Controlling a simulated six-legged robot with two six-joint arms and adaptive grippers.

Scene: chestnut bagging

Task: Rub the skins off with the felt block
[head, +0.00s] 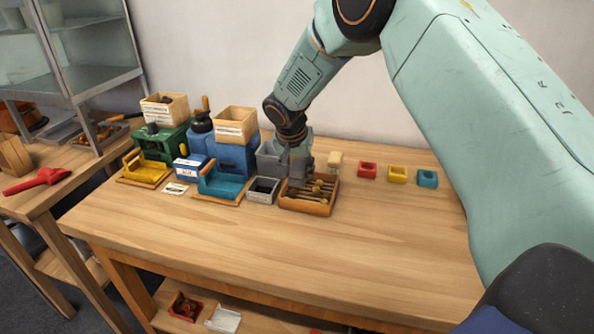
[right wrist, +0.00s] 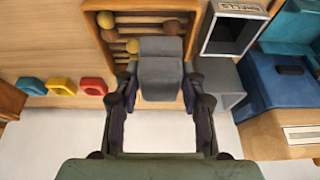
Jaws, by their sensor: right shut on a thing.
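My right gripper (right wrist: 160,82) is shut on a grey felt block (right wrist: 161,72), with one finger on each side of it. In the head view this gripper (head: 297,165) is over the back left part of a wooden tray (head: 303,207) on the table. The tray also shows in the right wrist view (right wrist: 93,45). It has parallel slats and several small round chestnuts (right wrist: 106,20), some brown and some pale yellow. The block covers part of the tray; I cannot tell whether it touches the chestnuts. My left gripper is not in view.
A grey open box labelled shells (right wrist: 232,30) stands beside the tray. Blue (head: 235,158) and green (head: 165,142) machines with wooden hoppers stand left. Red (head: 367,170), yellow (head: 397,174) and teal (head: 428,178) holders stand right. The table's front (head: 330,255) is clear.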

